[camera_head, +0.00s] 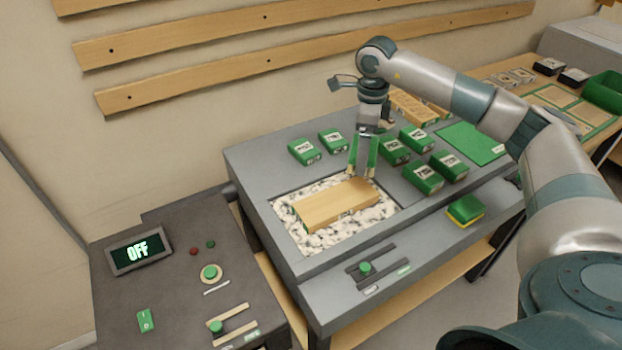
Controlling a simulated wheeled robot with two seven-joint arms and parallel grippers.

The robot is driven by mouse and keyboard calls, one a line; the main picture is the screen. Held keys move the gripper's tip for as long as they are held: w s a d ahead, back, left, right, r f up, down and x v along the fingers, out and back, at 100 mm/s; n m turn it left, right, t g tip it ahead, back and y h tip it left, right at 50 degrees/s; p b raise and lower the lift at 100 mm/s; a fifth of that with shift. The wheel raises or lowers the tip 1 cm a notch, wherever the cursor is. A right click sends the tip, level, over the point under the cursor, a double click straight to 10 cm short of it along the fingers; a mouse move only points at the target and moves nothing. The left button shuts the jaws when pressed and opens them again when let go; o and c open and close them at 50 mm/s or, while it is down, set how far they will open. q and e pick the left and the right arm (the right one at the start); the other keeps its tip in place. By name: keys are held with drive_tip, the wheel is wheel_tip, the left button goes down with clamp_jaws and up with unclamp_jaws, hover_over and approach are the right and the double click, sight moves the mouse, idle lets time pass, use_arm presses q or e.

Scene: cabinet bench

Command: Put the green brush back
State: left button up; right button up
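A small green block with a yellow underside (465,209), which may be the green brush, rests on the front ledge of the grey bench at the right. No bristles can be made out at this size. My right gripper (362,174) points down over the far right end of a wooden block (325,204). Its two green-sided fingers are apart, with nothing clearly held between them. I cannot tell whether the fingertips touch the block. It is well to the left of the green-and-yellow block. My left gripper is out of view.
The wooden block lies in a recess of white chips (318,240). Several green labelled boxes (422,177) stand on the bench around my gripper. A green mat (472,142) lies at the right. A dark control panel (185,270) with an OFF display (138,253) stands at the left.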

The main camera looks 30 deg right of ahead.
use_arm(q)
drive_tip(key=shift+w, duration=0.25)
